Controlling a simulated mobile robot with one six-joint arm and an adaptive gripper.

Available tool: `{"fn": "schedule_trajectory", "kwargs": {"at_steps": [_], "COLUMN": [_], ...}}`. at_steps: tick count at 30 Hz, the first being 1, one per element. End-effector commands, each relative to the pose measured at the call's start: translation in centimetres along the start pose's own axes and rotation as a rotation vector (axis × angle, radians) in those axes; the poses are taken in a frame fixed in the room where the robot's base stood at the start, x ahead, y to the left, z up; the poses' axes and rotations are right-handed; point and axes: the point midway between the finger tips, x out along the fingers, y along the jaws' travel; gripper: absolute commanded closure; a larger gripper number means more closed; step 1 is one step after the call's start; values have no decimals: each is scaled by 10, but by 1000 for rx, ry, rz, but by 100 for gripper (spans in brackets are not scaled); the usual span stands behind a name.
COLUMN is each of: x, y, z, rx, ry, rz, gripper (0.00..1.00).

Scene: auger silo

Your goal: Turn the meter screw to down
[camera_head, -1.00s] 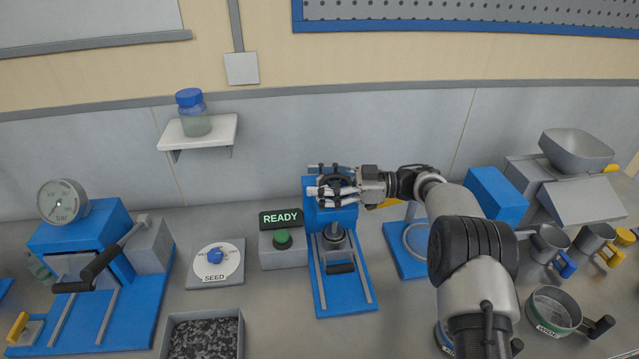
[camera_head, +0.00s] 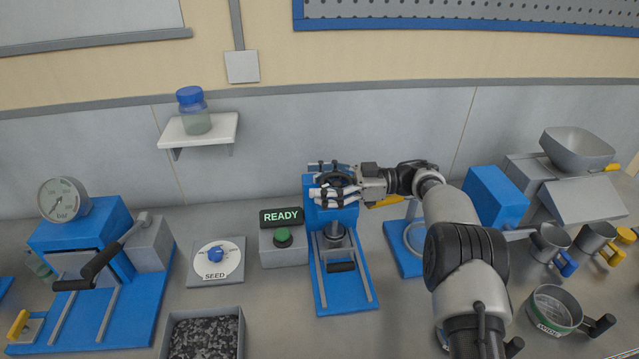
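A blue press-like stand (camera_head: 320,215) stands at the middle of the bench, with a dark round wheel (camera_head: 338,180) at its top that looks like the meter screw. Below it are a grey cylinder (camera_head: 335,238) and a black-handled slide (camera_head: 341,267). My gripper (camera_head: 318,181) reaches in from the right at the wheel, its fingers pointing left, one on the far side and one on the near side. The fingers cover part of the wheel. I cannot tell whether they press on it. No marking of the screw's position is readable.
A sign reading READY (camera_head: 282,217) and a green button (camera_head: 282,237) are just left of the stand. A blue block (camera_head: 495,197) and mugs (camera_head: 551,243) are to the right, beyond my arm.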

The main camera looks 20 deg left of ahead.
Motion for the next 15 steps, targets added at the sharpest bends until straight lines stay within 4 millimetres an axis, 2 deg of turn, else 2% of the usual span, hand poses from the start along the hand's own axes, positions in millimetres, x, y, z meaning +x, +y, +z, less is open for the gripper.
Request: {"fn": "schedule_trajectory", "kwargs": {"at_steps": [5, 15], "x": [0, -2], "y": [0, 1], "z": [0, 0], "rx": [0, -2], "ry": [-1, 0], "rz": [2, 3], "gripper": [18, 18]}}
